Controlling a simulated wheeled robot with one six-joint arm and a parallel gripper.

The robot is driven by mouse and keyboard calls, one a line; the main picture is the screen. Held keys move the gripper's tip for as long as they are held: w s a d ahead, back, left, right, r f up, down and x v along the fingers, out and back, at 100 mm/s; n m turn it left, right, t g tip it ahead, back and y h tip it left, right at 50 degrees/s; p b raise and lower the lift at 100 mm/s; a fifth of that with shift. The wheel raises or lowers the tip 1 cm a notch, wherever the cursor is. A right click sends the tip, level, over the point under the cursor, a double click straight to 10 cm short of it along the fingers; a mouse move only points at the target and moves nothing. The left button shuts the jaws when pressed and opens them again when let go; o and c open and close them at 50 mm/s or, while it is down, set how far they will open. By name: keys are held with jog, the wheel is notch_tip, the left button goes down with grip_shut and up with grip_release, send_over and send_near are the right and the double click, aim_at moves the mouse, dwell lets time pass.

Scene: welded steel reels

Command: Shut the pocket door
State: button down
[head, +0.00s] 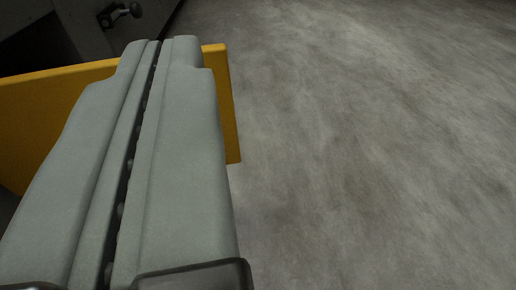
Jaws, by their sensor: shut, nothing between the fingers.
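My gripper (160,44) fills the left part of the head view. Its two long grey fingers lie side by side with only a thin dark seam between them, shut and empty. A flat yellow panel (45,115), which looks like the pocket door, stands behind the fingers. Its right edge shows just past the right finger. The fingers hide its middle. I cannot tell whether the fingers touch it.
A dark metal body (80,30) stands at the top left, with a small dark handle or latch (120,14) on it. Bare grey concrete floor (370,150) fills the right side and looks clear.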

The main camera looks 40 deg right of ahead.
send_near(216, 57)
jog(key=x, duration=0.6)
jog(key=shift+w+d, duration=0.15)
jog(key=shift+w, duration=0.25)
dwell(0.3)
